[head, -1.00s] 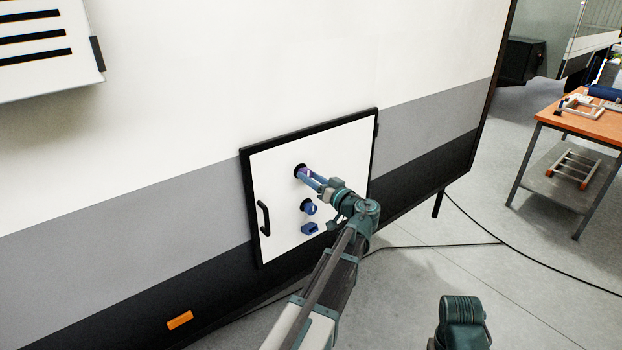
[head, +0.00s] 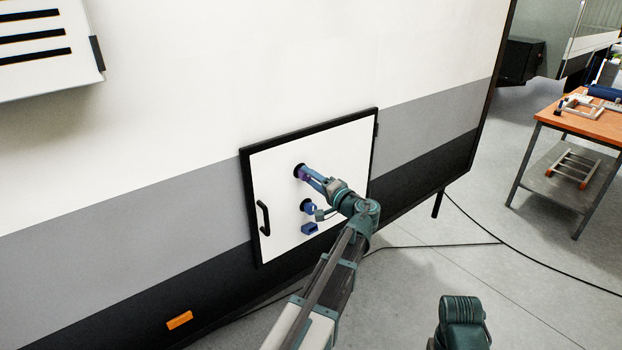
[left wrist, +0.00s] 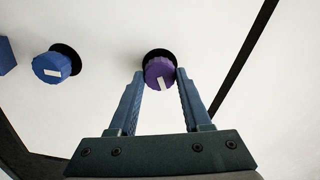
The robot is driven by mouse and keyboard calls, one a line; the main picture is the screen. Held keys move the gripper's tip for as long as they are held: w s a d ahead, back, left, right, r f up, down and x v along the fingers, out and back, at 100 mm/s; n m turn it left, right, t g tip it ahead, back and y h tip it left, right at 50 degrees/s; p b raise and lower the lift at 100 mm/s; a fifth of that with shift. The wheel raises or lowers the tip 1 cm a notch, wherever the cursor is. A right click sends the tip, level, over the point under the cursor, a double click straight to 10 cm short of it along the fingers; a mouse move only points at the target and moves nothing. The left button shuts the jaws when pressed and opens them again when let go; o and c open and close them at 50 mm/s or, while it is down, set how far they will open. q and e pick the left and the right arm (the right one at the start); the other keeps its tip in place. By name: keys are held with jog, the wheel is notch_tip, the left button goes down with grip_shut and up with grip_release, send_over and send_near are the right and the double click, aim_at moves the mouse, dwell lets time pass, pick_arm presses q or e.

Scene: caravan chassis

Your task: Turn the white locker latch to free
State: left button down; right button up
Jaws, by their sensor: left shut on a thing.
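The white locker door (head: 342,146) has a black frame and sits low in the caravan wall. A purple knob (left wrist: 158,72) with a white mark is on its upper part; in the head view it is mostly hidden by my fingers. My left gripper (head: 308,174) is shut on the purple knob, one finger on each side in the left wrist view (left wrist: 160,76). In that view the white mark points down, slightly tilted. A blue knob (head: 308,206) sits below in the head view; its white mark lies nearly level in the left wrist view (left wrist: 46,66). My right gripper is out of view.
A blue block (head: 309,228) is on the door under the blue knob. A black handle (head: 263,218) is at the door's left edge. A workbench (head: 590,122) with parts stands at the right. Black cables lie on the floor.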

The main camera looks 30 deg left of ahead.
pick_arm(q)
jog(key=m, duration=0.5)
jog(key=shift+m, duration=0.4)
dwell(0.3)
jog(key=shift+c, duration=1.7)
grip_release()
jog(key=v, duration=1.4)
jog(key=shift+a+f, duration=0.1)
jog(key=shift+f, duration=0.1)
